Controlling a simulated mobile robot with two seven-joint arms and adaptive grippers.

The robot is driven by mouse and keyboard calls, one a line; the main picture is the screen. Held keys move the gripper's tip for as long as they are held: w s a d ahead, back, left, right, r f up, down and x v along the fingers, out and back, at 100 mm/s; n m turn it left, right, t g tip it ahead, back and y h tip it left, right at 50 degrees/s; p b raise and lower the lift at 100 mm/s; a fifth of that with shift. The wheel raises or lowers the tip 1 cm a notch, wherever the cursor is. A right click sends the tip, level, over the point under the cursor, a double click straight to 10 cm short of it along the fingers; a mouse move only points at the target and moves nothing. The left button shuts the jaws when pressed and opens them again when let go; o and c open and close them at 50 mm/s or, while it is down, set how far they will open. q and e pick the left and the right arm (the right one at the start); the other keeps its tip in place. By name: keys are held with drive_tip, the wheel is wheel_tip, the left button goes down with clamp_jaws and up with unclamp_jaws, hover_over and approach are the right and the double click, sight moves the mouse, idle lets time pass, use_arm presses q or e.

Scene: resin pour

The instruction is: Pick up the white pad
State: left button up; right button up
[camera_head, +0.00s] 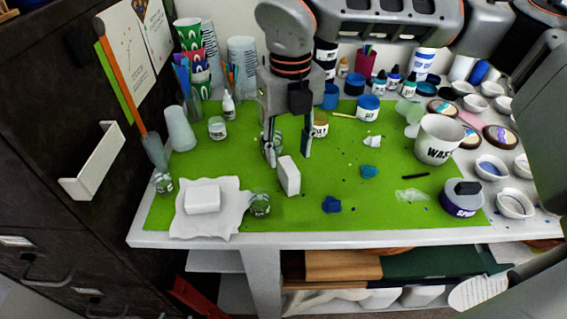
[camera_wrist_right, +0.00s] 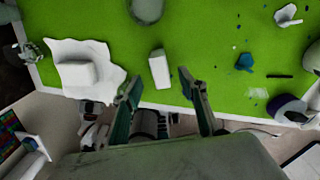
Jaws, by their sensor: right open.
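A small white block-shaped pad (camera_head: 288,175) stands alone on the green mat, near the middle of its left half. It also shows in the right wrist view (camera_wrist_right: 159,69). A second white block (camera_head: 202,199) lies on a crumpled white sheet (camera_head: 233,211) at the front left; it shows in the wrist view too (camera_wrist_right: 74,74). I cannot tell from looks alone which is the task's pad. My right gripper (camera_head: 288,156) is open and empty, pointing down by the lone block. In the wrist view its fingertips (camera_wrist_right: 160,84) lie either side of the block's line. My left gripper is out of view.
A small glass jar (camera_head: 260,205) stands between the sheet and the lone block. Blue lumps (camera_head: 331,205) lie to the right. Cups and bottles crowd the back.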

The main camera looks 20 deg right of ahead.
sight(289, 166)
drive_tip(key=shift+w+d+f, duration=0.1)
drive_tip(key=shift+w+f, duration=0.2)
drive_tip(key=shift+f, duration=0.1)
drive_tip(key=shift+s+f, duration=0.25)
drive_tip(key=shift+f, duration=0.05)
drive_tip(key=shift+s+f, duration=0.25)
drive_tip(key=shift+f, duration=0.5)
wheel_tip(289, 166, down, 4)
drive_tip(key=shift+r, duration=0.2)
drive_tip(key=shift+w+f, duration=0.1)
drive_tip(key=shift+f, duration=0.4)
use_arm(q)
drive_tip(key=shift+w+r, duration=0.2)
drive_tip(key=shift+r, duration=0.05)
use_arm(e)
drive_tip(key=c, duration=0.9)
drive_tip(key=shift+r, duration=0.1)
